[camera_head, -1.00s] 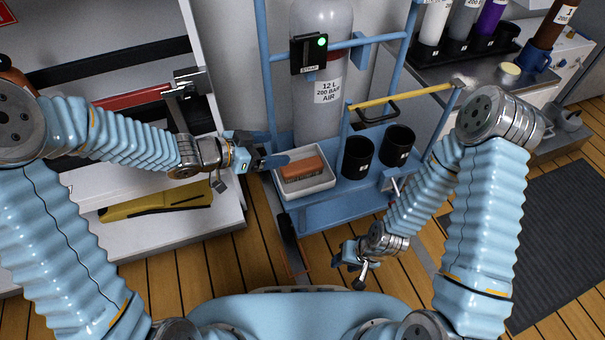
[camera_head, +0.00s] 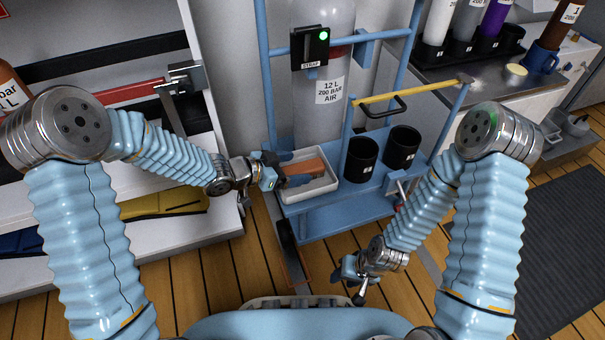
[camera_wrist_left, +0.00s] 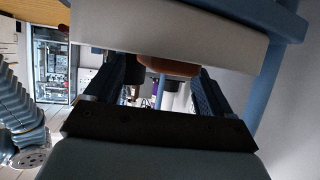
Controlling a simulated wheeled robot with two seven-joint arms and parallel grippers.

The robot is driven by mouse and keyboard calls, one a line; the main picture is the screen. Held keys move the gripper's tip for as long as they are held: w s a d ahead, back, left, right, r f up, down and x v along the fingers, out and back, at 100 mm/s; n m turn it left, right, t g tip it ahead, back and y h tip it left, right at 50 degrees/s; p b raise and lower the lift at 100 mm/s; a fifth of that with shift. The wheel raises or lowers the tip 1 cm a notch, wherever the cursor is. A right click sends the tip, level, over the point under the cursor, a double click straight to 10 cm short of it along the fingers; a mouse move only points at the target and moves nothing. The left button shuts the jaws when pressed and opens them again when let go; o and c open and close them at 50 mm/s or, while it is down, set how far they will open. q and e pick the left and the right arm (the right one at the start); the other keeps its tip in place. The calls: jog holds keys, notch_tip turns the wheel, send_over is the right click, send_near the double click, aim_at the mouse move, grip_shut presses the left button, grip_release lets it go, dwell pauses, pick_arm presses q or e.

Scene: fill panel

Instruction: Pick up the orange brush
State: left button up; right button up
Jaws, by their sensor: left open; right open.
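The orange brush (camera_head: 306,170) lies in a white tray (camera_head: 310,193) on the blue cart, its left end partly hidden behind my left gripper. My left gripper (camera_head: 290,168) is open, with its fingers at the left end of the brush, over the tray's left side. In the left wrist view, part of the brush (camera_wrist_left: 168,67) shows between the two open fingers, beyond the tray's pale wall (camera_wrist_left: 170,45). I cannot tell whether the fingers touch it. My right gripper (camera_head: 352,283) is open and empty, low in front of the cart.
Two black cups (camera_head: 361,160) stand just right of the tray on the blue cart (camera_head: 335,215). A gas cylinder (camera_head: 322,120) stands behind the tray. A yellow-topped rail (camera_head: 410,93) crosses above the cups. White shelving (camera_head: 225,215) is at the left.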

pick_arm(q)
jog(key=shift+w+d+f, duration=0.2)
jog(key=shift+d, duration=0.2)
jog(key=shift+c, duration=0.2)
jog(key=c, duration=1.2)
